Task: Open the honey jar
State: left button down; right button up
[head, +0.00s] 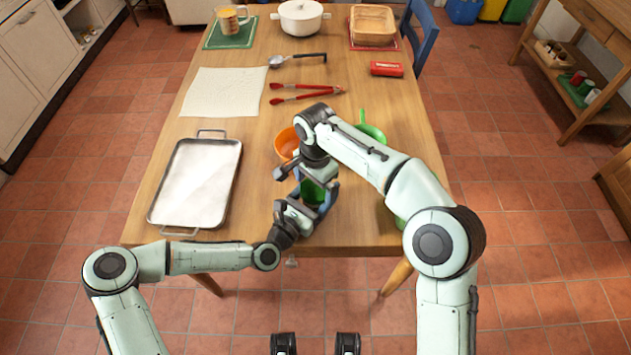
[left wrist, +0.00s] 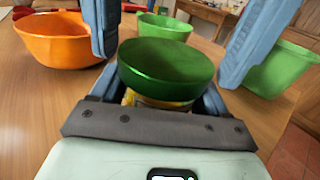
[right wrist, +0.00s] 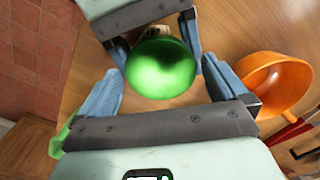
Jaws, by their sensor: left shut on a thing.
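The honey jar's round green lid (left wrist: 165,65) shows large in the left wrist view, with a sliver of amber jar (left wrist: 150,100) below it. The lid also shows from above in the right wrist view (right wrist: 161,66) and partly in the head view (head: 312,191). My left gripper (left wrist: 160,98) is shut on the jar body under the lid. My right gripper (right wrist: 160,84) is above the jar, open, with one blue finger on each side of the lid and visible gaps to it. The jar's lower part is hidden.
An orange bowl (head: 285,143) and green containers (head: 372,132) stand close behind the grippers. A metal tray (head: 197,182) lies at the left. Red tongs (head: 305,92), a ladle (head: 297,60) and a white cloth (head: 222,93) lie farther back.

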jog(key=c, duration=0.9)
jog(key=shift+c, duration=0.2)
jog(key=n, duration=0.7)
jog(key=shift+n, duration=0.4)
jog(key=n, duration=0.5)
jog(key=shift+n, duration=0.4)
jog(key=o, duration=1.1)
jog(key=shift+s+a, duration=0.1)
